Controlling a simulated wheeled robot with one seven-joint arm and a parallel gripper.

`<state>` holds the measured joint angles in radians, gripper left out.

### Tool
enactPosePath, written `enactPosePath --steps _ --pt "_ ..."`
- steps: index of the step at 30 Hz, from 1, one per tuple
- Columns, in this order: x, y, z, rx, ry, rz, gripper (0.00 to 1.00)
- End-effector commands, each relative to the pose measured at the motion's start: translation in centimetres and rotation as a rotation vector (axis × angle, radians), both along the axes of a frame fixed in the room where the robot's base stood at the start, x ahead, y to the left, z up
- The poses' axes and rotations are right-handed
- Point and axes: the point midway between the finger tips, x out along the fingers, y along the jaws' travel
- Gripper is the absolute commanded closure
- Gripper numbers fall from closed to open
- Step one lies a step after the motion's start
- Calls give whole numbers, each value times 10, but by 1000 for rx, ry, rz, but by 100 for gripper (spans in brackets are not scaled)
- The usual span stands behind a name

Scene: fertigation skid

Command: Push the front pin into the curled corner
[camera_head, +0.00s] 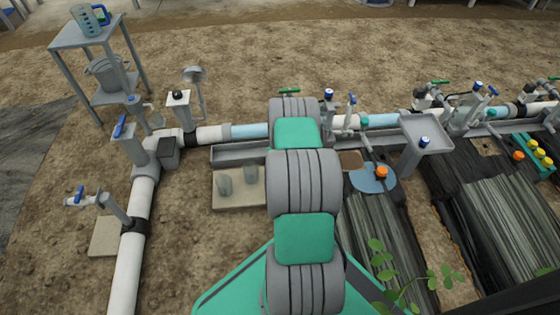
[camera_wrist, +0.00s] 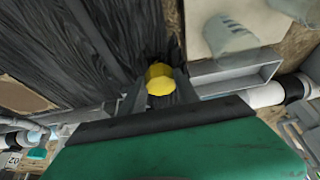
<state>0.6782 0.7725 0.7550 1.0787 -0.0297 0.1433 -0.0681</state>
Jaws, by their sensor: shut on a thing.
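A yellow round-headed pin (camera_wrist: 160,79) is between the fingers of my gripper (camera_wrist: 158,88) in the wrist view. The gripper is shut on it. The pin's shaft and tip are hidden below its head. A dark, wrinkled sheet (camera_wrist: 75,40) lies beyond the pin, and its edge runs close by the pin. I cannot tell whether the pin touches the sheet or which part of the edge is curled. In the head view my own arm covers the gripper and the pin, while black sheets (camera_head: 380,240) show on the ground to the right.
A teal rack (camera_head: 547,168) with yellow pins stands at the far right. An orange knob (camera_head: 381,172) sits on a blue disc (camera_head: 365,180). White pipe (camera_head: 140,220) and a grey channel (camera_head: 235,153) lie near my arm. A grey tray on a post (camera_head: 428,130) stands right. Leafy plants (camera_head: 385,262) are in front.

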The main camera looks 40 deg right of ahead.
Motion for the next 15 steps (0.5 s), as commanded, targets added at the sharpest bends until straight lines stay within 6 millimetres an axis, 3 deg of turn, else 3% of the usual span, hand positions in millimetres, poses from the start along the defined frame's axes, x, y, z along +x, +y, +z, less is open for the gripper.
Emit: enactPosePath --steps 15 --pt "-4 2 -1 0 0 0 100"
